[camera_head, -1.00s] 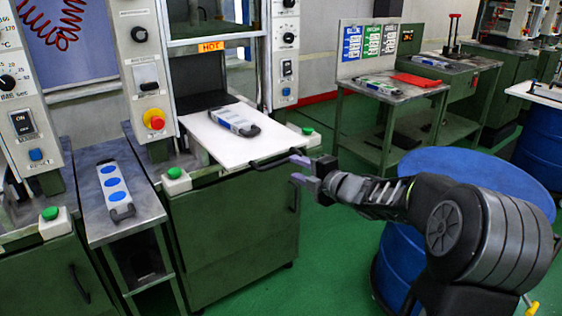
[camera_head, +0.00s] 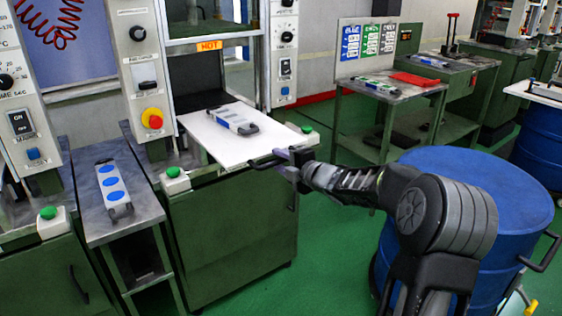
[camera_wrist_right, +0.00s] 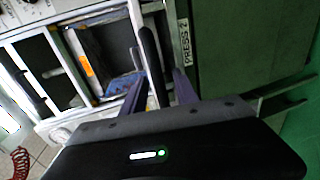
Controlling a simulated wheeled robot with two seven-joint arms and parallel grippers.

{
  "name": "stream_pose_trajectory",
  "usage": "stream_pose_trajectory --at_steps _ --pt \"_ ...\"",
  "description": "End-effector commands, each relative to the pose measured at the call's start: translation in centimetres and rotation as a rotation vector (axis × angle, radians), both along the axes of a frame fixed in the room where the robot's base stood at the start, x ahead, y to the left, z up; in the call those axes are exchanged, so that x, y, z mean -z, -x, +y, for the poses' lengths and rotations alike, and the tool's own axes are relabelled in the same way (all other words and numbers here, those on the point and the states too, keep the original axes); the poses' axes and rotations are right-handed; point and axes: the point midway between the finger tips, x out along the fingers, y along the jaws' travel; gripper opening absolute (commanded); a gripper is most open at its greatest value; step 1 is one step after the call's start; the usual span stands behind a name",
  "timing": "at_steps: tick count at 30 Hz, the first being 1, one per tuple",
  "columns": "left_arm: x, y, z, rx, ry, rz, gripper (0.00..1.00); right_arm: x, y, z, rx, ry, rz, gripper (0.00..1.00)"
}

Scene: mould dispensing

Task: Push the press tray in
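The press tray (camera_head: 215,140) is a flat white board that sticks out of the middle press, below the orange HOT label. A black handle (camera_head: 262,163) is on its front edge. A grey mould with blue marks (camera_head: 232,119) lies on the tray. My right gripper (camera_head: 283,161) is at the right end of the handle. In the right wrist view the black handle bar (camera_wrist_right: 151,58) runs between the two purple fingers (camera_wrist_right: 160,80), with gaps beside it, so the gripper looks open around it. My left gripper is not in view.
A side table (camera_head: 140,208) left of the press holds another mould with blue discs (camera_head: 113,183). Green buttons flank the tray, at left (camera_head: 173,172) and right (camera_head: 307,129). A blue drum (camera_head: 480,190) stands near my right arm. Green floor lies between.

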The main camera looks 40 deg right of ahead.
Motion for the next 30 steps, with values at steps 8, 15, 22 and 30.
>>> stream_pose_trajectory --at_steps 8,15,22,30 --pt "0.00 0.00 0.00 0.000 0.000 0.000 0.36 -0.02 0.03 0.00 0.000 0.000 0.000 0.18" --pt "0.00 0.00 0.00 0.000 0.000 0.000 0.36 -0.01 0.04 0.00 0.000 0.000 0.000 0.00" --pt "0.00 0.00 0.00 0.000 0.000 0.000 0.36 0.00 0.04 0.00 0.000 0.000 0.000 0.00" --pt "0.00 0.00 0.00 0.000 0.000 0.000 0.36 0.02 0.05 -0.01 0.000 0.000 0.001 0.00"
